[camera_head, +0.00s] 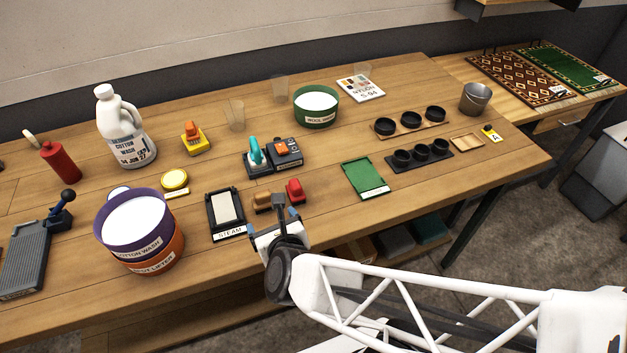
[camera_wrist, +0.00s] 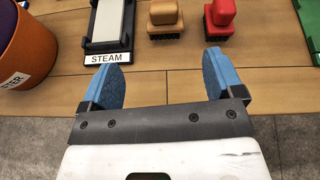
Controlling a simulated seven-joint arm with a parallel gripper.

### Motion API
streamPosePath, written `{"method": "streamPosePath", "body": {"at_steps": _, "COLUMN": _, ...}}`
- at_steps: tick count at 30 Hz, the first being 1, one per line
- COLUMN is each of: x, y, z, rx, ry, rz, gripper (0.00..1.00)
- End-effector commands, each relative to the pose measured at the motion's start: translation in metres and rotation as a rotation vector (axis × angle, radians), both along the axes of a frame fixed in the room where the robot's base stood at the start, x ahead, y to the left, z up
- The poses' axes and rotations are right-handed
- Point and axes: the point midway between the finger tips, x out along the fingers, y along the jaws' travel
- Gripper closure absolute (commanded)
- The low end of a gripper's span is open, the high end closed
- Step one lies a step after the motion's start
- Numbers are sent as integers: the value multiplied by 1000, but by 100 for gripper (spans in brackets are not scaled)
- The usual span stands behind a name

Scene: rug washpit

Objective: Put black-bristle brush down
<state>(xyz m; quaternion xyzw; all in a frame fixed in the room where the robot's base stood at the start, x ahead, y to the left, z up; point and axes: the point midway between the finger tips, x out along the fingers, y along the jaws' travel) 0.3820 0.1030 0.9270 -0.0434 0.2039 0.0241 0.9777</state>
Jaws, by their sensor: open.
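My gripper (camera_head: 272,222) is open and empty at the table's front edge. In the wrist view its two blue fingers (camera_wrist: 160,72) stand wide apart with bare wood between them. A tan brush (camera_head: 262,201) and a red brush (camera_head: 294,190) stand upright on the table just beyond the fingertips. In the wrist view the tan brush (camera_wrist: 165,18) is ahead of the gap and the red brush (camera_wrist: 220,20) is ahead of the right finger. Both show dark bristles underneath; I cannot tell which one the task names. Neither is touched by the fingers.
The STEAM tray (camera_head: 226,233) is left of the brushes, with the purple and orange buckets (camera_head: 150,255) further left. A green tray (camera_head: 365,178) lies to the right. A teal-handled tool and a dark box (camera_head: 286,154) stand behind. Bare wood lies right of the red brush.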

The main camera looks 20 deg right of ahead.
Motion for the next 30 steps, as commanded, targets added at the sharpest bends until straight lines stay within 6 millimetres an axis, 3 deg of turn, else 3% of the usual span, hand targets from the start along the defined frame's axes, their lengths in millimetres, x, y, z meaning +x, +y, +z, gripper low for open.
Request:
{"method": "streamPosePath", "body": {"at_steps": 5, "x": 3, "y": 4, "z": 22, "rx": -171, "ry": 32, "rz": 141, "gripper": 13}}
{"method": "streamPosePath", "body": {"at_steps": 15, "x": 2, "y": 6, "z": 74, "rx": -677, "ry": 91, "rz": 575, "gripper": 13}}
{"method": "streamPosePath", "body": {"at_steps": 30, "x": -18, "y": -24, "z": 140, "rx": -1410, "ry": 117, "rz": 1291, "gripper": 13}}
